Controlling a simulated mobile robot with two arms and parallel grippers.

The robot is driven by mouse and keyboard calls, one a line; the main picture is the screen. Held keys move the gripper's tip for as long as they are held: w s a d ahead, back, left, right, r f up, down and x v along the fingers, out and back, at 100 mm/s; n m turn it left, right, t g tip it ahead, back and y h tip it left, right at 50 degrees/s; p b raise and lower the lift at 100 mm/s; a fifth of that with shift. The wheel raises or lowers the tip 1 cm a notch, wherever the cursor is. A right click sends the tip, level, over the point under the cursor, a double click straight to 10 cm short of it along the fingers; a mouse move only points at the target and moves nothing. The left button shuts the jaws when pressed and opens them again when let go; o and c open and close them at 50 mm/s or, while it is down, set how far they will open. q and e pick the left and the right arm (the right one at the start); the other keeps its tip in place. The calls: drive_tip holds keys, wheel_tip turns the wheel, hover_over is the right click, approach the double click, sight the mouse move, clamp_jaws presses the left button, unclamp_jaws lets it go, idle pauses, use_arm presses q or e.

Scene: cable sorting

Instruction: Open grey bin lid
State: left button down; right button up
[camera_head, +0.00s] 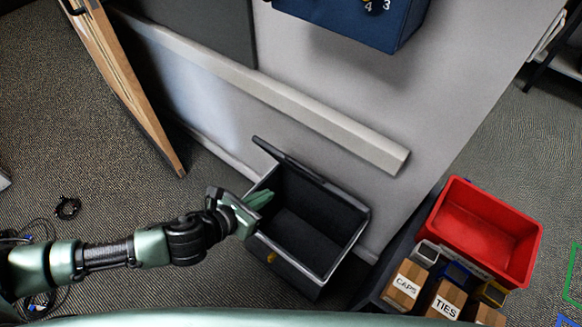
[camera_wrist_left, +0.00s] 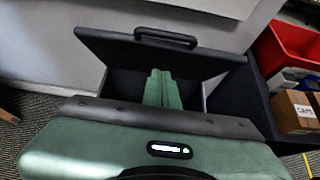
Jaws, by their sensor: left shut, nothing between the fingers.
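The grey bin (camera_head: 318,276) stands on the floor by the wall, a dark box with a pale rim and a small yellow mark on its front. Its lid (camera_head: 300,170) is raised at the wall side, seen nearly edge-on, and the dark inside shows. In the left wrist view the lid (camera_wrist_left: 105,46) stands tilted up with a black handle (camera_wrist_left: 165,37) at its top edge. My left gripper (camera_head: 262,198) is shut and empty at the left side of the bin's opening. Its green fingers (camera_wrist_left: 160,86) show in front of the lid; I cannot tell whether they touch it. My right gripper is not in view.
A red bin (camera_head: 484,232) and small boxes marked CAPS (camera_head: 405,285) and TIES (camera_head: 446,300) stand at the right. A blue box (camera_head: 352,22) hangs on the wall above. A wooden panel (camera_head: 125,85) and loose cables (camera_head: 67,208) are at the left.

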use_arm(q)
drive_tip(key=w+r+x, duration=0.1)
drive_tip(key=r+x, duration=0.1)
drive_tip(key=x, duration=0.9)
drive_tip(key=shift+w+d, duration=0.15)
drive_tip(key=shift+d, duration=0.25)
drive_tip(key=shift+r, duration=0.1)
drive_tip(key=w+d+r+p, duration=0.2)
drive_tip(key=w, duration=0.1)
drive_tip(key=w+d+r+p, duration=0.1)
drive_tip(key=w+d, duration=0.1)
drive_tip(key=shift+w+r+p, duration=0.1)
drive_tip(key=shift+w+p, duration=0.05)
drive_tip(key=shift+p, duration=0.2)
drive_tip(key=shift+w+d, duration=0.15)
drive_tip(key=shift+w, duration=0.15)
